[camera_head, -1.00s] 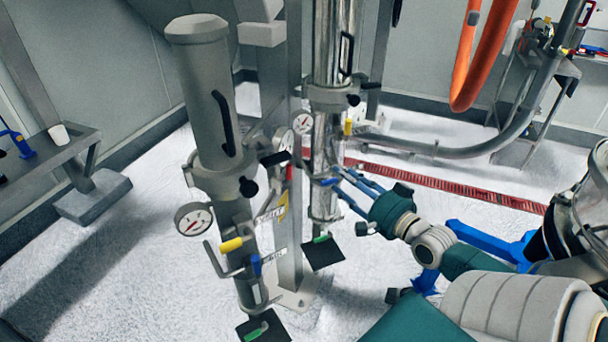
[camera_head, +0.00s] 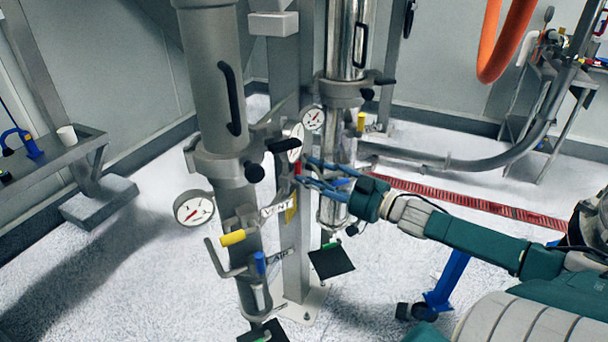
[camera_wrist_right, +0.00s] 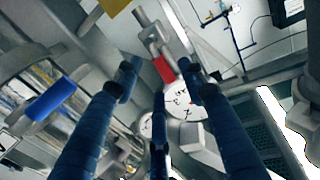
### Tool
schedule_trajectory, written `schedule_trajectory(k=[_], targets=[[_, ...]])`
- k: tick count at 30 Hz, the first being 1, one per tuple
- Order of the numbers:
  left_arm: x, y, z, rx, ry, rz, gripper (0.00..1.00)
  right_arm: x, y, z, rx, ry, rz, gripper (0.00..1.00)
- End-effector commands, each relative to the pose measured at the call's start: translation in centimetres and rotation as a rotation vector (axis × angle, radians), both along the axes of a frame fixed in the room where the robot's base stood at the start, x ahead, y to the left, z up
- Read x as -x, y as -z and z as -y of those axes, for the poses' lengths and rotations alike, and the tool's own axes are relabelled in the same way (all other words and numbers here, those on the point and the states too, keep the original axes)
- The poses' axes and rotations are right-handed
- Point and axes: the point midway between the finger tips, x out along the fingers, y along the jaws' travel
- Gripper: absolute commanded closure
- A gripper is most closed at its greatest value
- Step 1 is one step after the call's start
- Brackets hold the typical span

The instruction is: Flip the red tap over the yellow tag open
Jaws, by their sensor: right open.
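The red tap (camera_head: 297,168) is a small red handle on the post between the two pipes, mostly hidden by my fingertips in the head view. The yellow tag (camera_head: 291,209) hangs just below it. My right gripper (camera_head: 306,173) is open, with its blue fingers coming in from the right and their tips at the tap. In the right wrist view the red tap (camera_wrist_right: 165,69) shows between the fingertips of the right gripper (camera_wrist_right: 158,76); contact cannot be told. A yellow piece (camera_wrist_right: 115,4) is cut off at the top edge there. My left gripper is not in view.
A grey pipe (camera_head: 212,80) with a gauge (camera_head: 194,209) and a yellow-handled tap (camera_head: 232,238) stands to the left. A VENT label (camera_head: 274,208) and a blue tap (camera_head: 260,262) are nearby. A shiny steel pipe (camera_head: 347,40) stands behind my fingers.

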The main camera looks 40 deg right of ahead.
Motion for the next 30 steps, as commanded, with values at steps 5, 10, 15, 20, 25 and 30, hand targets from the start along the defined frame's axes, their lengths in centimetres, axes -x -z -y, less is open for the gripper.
schedule_trajectory(k=[5, 10, 15, 20, 25, 30], targets=[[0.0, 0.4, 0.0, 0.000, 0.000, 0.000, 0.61, -1.9, -0.1, -0.5, -0.001, 0.001, 0.003, 0.59], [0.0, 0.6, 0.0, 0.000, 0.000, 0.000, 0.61, -2.8, 0.0, -0.8, 0.000, 0.001, 0.001, 0.59], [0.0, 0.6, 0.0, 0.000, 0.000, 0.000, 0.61, -3.0, 0.0, -0.8, -0.001, 0.001, -0.001, 0.59], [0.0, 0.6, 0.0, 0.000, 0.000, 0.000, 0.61, -3.0, 0.0, -0.8, -0.001, 0.001, -0.001, 0.59], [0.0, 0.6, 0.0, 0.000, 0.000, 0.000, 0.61, -3.0, 0.0, -0.8, -0.001, 0.001, 0.000, 0.89], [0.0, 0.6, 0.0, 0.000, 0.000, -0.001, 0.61, -3.0, 0.0, -0.8, -0.001, 0.001, 0.000, 1.00]])
